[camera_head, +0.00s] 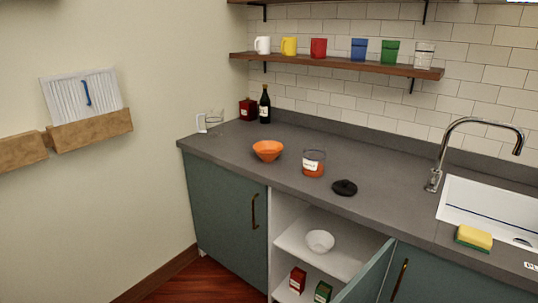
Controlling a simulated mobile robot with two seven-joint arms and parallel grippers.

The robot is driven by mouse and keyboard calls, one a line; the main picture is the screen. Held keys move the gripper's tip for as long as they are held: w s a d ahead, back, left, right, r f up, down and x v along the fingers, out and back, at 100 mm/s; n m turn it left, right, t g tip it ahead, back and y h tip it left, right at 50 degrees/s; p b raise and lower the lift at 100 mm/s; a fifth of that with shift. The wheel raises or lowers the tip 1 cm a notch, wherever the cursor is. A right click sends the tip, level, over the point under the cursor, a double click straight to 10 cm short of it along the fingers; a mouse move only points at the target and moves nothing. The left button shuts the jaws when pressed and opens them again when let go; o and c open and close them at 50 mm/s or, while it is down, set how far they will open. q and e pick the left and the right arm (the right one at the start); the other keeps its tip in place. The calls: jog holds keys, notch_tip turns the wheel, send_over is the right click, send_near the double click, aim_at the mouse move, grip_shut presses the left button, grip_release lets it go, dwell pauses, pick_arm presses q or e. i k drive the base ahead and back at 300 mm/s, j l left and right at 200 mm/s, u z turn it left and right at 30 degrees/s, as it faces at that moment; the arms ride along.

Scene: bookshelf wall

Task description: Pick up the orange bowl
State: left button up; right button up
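A glass pitcher (212,121), dark bottle (264,105) and red canister (248,110) stand behind the bowl. A black lid (344,188) lies right of the jar. Below, a cabinet door (367,276) stands open beside a shelf with a white bowl (320,240).

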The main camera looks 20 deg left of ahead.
aim_at(267, 150)
jog(key=j+z, duration=0.75)
jog(key=j, duration=0.7)
jog(key=j+z, duration=1.55)
jog(key=j+u, duration=0.3)
jog(key=u, duration=0.15)
jog(key=i+j+u, duration=0.1)
jog(key=j+u, duration=0.15)
jog(key=u, duration=0.25)
